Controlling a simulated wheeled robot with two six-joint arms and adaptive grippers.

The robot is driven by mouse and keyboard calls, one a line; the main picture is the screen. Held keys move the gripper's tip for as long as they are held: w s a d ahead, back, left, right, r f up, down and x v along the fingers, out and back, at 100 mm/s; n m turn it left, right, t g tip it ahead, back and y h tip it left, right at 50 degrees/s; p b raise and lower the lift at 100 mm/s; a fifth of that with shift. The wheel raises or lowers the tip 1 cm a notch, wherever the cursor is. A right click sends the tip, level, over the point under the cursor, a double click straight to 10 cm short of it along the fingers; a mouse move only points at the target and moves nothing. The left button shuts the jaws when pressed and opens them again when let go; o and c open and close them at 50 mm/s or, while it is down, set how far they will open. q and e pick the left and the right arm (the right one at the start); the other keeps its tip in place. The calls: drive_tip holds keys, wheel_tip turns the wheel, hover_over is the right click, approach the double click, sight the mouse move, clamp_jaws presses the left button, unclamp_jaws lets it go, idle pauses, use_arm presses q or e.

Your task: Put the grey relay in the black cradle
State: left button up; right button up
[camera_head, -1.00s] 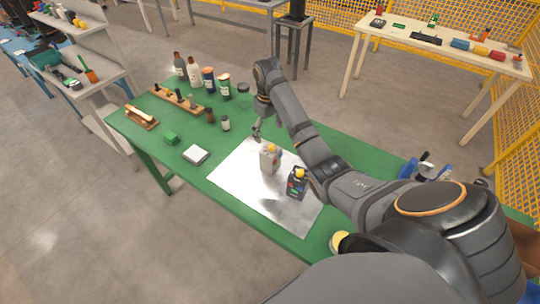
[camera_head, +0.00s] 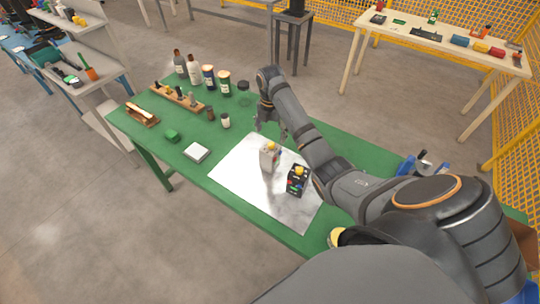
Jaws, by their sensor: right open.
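A grey block with a yellowish top, which looks like the grey relay (camera_head: 268,160), stands upright on the shiny silver sheet (camera_head: 238,178). A black block with coloured marks and a yellow top, which may be the black cradle (camera_head: 296,184), stands to its right and nearer to me, apart from it. My right gripper (camera_head: 271,135) hangs just behind and above the grey block with its fingers spread, open and empty. Whether a finger touches the block I cannot tell. My left gripper is not in view.
The green table (camera_head: 233,203) also carries several bottles (camera_head: 208,78), a wooden rack (camera_head: 178,99), a green block (camera_head: 172,135) and a white box (camera_head: 196,152) at the left. The sheet's left and front parts are clear. Blue items lie at the right, beyond my arm.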

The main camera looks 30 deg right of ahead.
sight(270, 143)
drive_tip(key=shift+f, duration=0.5)
drive_tip(key=f+p, duration=0.1)
drive_tip(key=f, duration=0.1)
drive_tip(key=f+p, duration=0.1)
drive_tip(key=f, duration=0.2)
drive_tip(key=shift+s+a, duration=0.15)
drive_tip(key=shift+a, duration=0.05)
drive_tip(key=shift+f, duration=0.15)
clamp_jaws()
